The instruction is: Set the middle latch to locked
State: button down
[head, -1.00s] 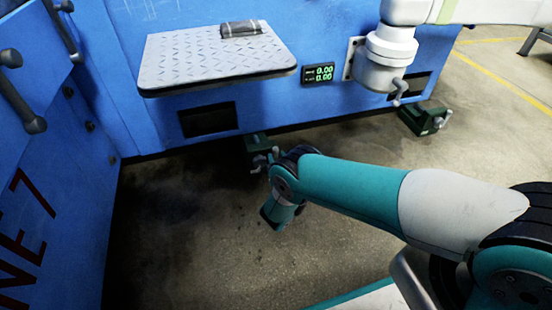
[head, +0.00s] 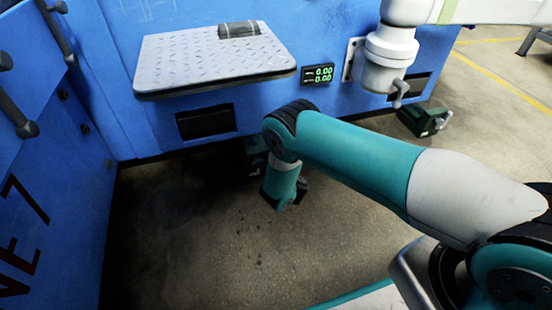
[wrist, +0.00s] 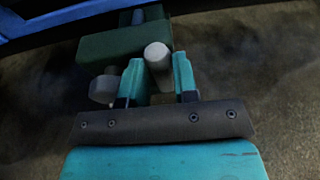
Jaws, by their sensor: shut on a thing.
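A dark green latch block (wrist: 112,44) with grey handle parts sits low at the foot of the blue machine. In the wrist view my gripper (wrist: 157,72) has its two teal fingers on either side of a grey rounded handle (wrist: 157,52) and is shut on it. A second grey knob (wrist: 103,89) is left of the fingers. The handle's locked or unlocked position cannot be told.
Another green latch block (head: 424,121) with a grey handle stands at the right. A grey treadplate shelf (head: 170,65) juts out above, with a small display (head: 318,73) beside it. A blue panel with dark handles is at left. The floor in front is clear.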

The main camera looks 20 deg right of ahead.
jog(key=shift+w+a+r, duration=0.1)
jog(key=shift+w+r, duration=0.2)
jog(key=shift+r, duration=0.1)
jog(key=c, duration=1.2)
grip_release()
jog(key=shift+c, duration=0.2)
jog(key=shift+s, duration=0.1)
jog(key=shift+f, duration=0.1)
jog(key=p+v, duration=1.7)
jog(key=p, duration=0.2)
jog(key=shift+s+p, duration=0.25)
jog(key=shift+p, duration=0.05)
jog(key=shift+s+f, duration=0.1)
